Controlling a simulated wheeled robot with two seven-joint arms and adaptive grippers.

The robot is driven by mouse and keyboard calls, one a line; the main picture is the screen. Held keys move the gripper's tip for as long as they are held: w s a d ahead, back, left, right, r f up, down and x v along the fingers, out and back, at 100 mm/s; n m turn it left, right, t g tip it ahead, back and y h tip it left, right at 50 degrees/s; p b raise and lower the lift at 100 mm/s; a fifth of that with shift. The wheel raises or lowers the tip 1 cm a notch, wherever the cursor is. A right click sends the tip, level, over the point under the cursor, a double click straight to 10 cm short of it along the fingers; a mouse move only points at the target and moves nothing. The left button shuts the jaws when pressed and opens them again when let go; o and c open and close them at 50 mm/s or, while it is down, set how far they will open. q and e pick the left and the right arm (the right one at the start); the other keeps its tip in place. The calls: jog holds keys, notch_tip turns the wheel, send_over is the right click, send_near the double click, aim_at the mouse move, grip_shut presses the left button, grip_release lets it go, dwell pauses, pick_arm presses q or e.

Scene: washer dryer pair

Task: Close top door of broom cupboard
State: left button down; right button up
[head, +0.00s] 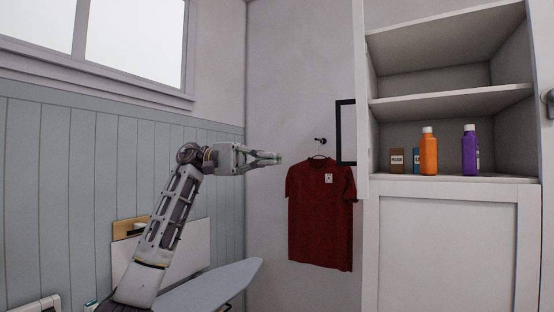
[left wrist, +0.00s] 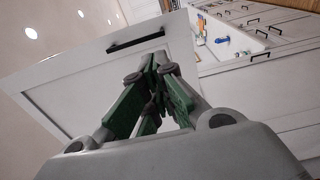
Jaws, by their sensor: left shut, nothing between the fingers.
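The broom cupboard (head: 450,185) stands at the right of the head view, its upper part open and its shelves showing. Its top door (head: 360,60) stands open and shows nearly edge-on, with a black bar handle (head: 339,132) sticking out to the left. My left gripper (head: 280,158) is shut and empty, to the left of the door and apart from the handle. In the left wrist view, the gripper's green fingers (left wrist: 155,75) are together in front of a white panel (left wrist: 70,90) with a black bar handle (left wrist: 136,39), which looks like this door. My right gripper is not in view.
A dark red shirt (head: 320,215) hangs on the wall below and right of the left gripper. An ironing board (head: 210,285) stands below the arm. Orange (head: 428,155) and purple (head: 470,152) bottles and small boxes stand on the cupboard shelf. The lower cupboard door (head: 445,245) is shut.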

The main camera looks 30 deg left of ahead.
pick_arm(q)
jog(key=w+d+p, duration=0.1)
jog(key=d+p, duration=0.2)
jog(key=d, duration=1)
dwell(0.4)
